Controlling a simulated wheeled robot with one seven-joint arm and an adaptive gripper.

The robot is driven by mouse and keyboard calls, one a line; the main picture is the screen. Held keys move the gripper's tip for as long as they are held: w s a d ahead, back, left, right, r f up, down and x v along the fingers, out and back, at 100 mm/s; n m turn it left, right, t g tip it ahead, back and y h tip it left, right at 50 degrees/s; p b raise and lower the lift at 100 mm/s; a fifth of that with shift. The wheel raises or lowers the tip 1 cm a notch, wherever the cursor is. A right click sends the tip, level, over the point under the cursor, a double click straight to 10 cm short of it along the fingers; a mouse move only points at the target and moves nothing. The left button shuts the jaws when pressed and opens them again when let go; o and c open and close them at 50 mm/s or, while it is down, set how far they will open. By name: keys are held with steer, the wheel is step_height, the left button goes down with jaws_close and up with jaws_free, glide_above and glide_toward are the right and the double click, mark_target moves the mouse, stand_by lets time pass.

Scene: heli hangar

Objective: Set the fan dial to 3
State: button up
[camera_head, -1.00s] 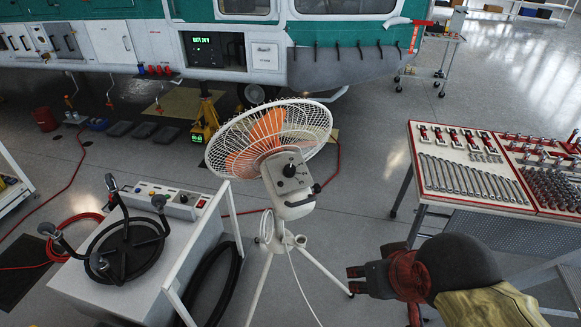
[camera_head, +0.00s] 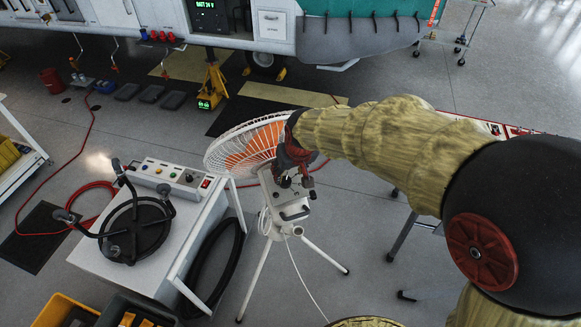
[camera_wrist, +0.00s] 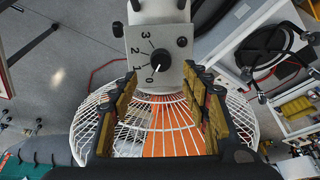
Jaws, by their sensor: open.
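The white pedestal fan (camera_head: 246,146) has an orange rotor behind a wire cage, and its control box (camera_head: 291,212) is on the back. In the wrist view the black dial knob (camera_wrist: 160,58) sits on the light panel (camera_wrist: 172,84) with the marks 0, 1, 2 and 3. Its white pointer line points at or close to 0. My gripper (camera_head: 296,183) is at the fan's control box and hides the dial in the head view. In the wrist view my gripper (camera_wrist: 163,76) is open, with one finger on either side of the panel and nothing between them.
A tool table (camera_head: 505,130) is partly hidden behind my arm. Floor around the fan's tripod legs (camera_head: 325,255) is mostly clear. A helicopter stands behind.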

mark_target(286, 180)
steer(key=x, duration=0.7)
steer(key=shift+w+a+f, duration=0.15)
steer(key=shift+f, duration=0.1)
steer(key=shift+c, duration=1.4)
steer(key=c, duration=0.7)
steer(key=shift+c, duration=0.9)
